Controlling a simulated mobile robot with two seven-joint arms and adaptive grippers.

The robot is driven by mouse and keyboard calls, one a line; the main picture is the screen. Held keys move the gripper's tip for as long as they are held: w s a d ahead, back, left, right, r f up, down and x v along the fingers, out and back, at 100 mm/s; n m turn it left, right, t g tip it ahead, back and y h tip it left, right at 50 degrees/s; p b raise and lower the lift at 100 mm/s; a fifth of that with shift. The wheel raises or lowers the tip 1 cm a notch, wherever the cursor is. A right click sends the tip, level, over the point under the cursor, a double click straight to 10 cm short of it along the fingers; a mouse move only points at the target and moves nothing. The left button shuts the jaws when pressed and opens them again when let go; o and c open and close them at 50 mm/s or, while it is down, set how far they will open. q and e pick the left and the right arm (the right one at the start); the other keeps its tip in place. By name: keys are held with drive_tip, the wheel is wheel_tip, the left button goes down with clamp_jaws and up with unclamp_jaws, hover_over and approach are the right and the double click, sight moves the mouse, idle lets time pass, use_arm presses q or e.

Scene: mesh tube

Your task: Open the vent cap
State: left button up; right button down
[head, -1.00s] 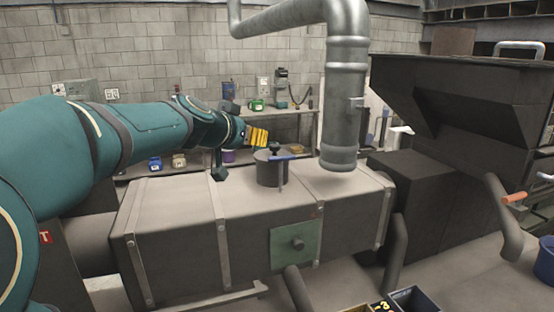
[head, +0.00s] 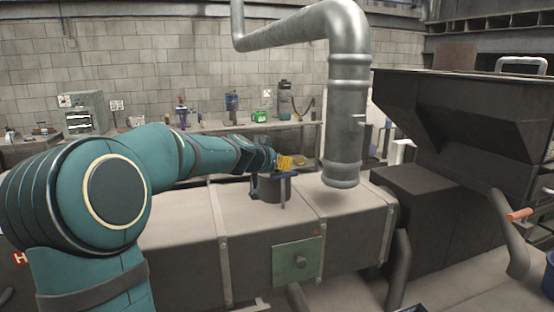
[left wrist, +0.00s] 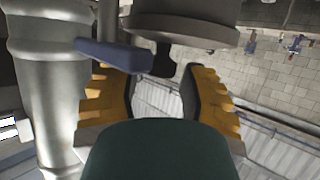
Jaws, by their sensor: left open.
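The vent cap (head: 268,189) is a dark grey cylinder on top of the long metal duct. A blue handle (head: 284,174) sticks out at its top on the right. My left gripper (head: 284,162), with yellow fingers, is at the top of the cap, next to the handle. In the left wrist view my left gripper (left wrist: 160,80) is open. The blue handle (left wrist: 115,56) crosses near its left finger, and a dark knob (left wrist: 163,62) shows between the fingers, below the grey cylinder (left wrist: 188,22). Contact cannot be told. My right gripper is not in view.
A large grey pipe (head: 342,120) hangs just right of the cap. The metal duct (head: 250,228) has straps and a green plate (head: 297,262). A dark hopper (head: 450,115) stands at right, and a cluttered workbench (head: 215,126) runs along the back wall.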

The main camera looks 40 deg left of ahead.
use_arm(q)
drive_tip(key=shift+w+a+f, duration=0.15)
drive_tip(key=shift+w+f, duration=0.05)
drive_tip(key=shift+w, duration=0.35)
clamp_jaws()
drive_tip(key=r+p, duration=0.1)
drive_tip(key=p, duration=0.2)
drive_tip(key=r+n+g+h+p, duration=0.1)
drive_tip(key=p, duration=0.3)
drive_tip(key=shift+w+a+h, duration=0.2)
drive_tip(key=shift+a+h, duration=0.1)
drive_tip(key=shift+a, duration=0.1)
drive_tip(key=shift+w+a+r+g+p, duration=0.15)
drive_tip(key=shift+a+g+p, duration=0.1)
drive_tip(key=shift+g+p, duration=0.2)
drive_tip(key=shift+w+a+r+n+g+h+p, duration=0.3)
drive_tip(key=shift+a+n+g+h, duration=0.2)
drive_tip(key=shift+h, duration=0.25)
drive_tip(key=shift+w+a+r+n+g+h+p, duration=0.2)
drive_tip(key=shift+a+r+n+g+h+p, duration=0.15)
drive_tip(key=shift+a+h, duration=0.3)
